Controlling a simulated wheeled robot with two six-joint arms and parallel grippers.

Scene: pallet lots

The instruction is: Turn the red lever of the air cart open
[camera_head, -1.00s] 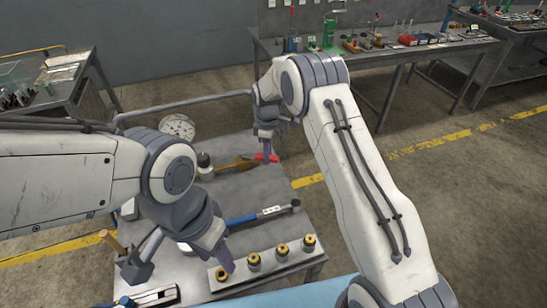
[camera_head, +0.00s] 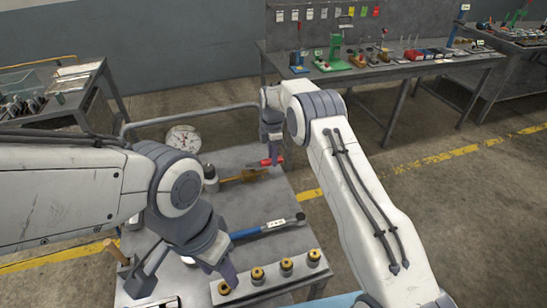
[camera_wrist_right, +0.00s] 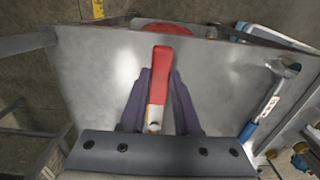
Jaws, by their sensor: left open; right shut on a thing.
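The red lever (camera_head: 265,162) is at the far right part of the grey cart top (camera_head: 190,252), by a brass-coloured valve body (camera_head: 243,176). My right gripper (camera_head: 275,156) is at the lever. In the right wrist view, the red lever (camera_wrist_right: 162,62) lies lengthwise between the fingers of my right gripper (camera_wrist_right: 160,78), which is shut on it. The lever's far end sticks out past the fingertips. My left gripper (camera_head: 227,274) is open and empty over the cart's front part, near several brass-topped fittings.
A round gauge (camera_head: 184,139) and a metal rail (camera_head: 190,115) stand at the cart's far side. A blue-handled wrench (camera_head: 262,229) lies mid-cart. A hammer (camera_head: 117,252) is at the front left. A bench (camera_head: 400,72) with tools stands behind.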

